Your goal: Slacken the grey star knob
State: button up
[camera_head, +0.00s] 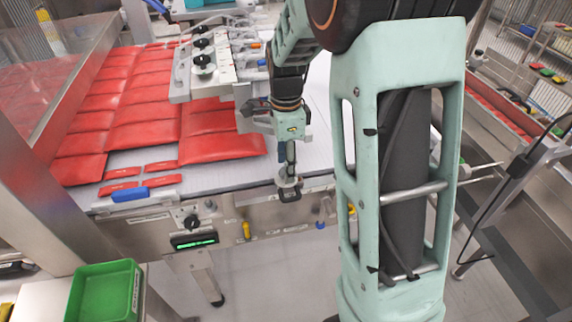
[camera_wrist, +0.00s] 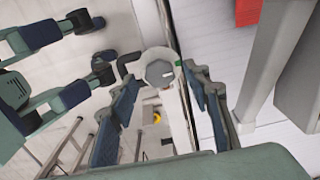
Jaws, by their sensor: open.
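A grey round knob (camera_wrist: 158,72) on a pale collar shows between the fingertips in the wrist view; its star shape is not clear at this size. In the head view the same pale grey part (camera_head: 289,183) sits at the front rail of the conveyor, with a dark piece just below it. My gripper (camera_head: 287,168) points down just above it. In the wrist view my gripper (camera_wrist: 160,76) is open, one finger on each side of the knob. I see gaps beside the knob, but cannot tell whether either finger touches it.
The front rail (camera_head: 265,212) carries a black knob (camera_head: 192,221), a lit green display (camera_head: 194,240) and a yellow handle (camera_head: 246,230). Red packs (camera_head: 145,115) cover the conveyor's left. A fixture with black knobs (camera_head: 203,62) stands behind. A green bin (camera_head: 104,291) is at front left.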

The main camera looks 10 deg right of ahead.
jog(key=shift+f, duration=0.35)
jog(key=shift+c, duration=0.6)
jog(key=c, duration=1)
jog(key=shift+c, duration=0.2)
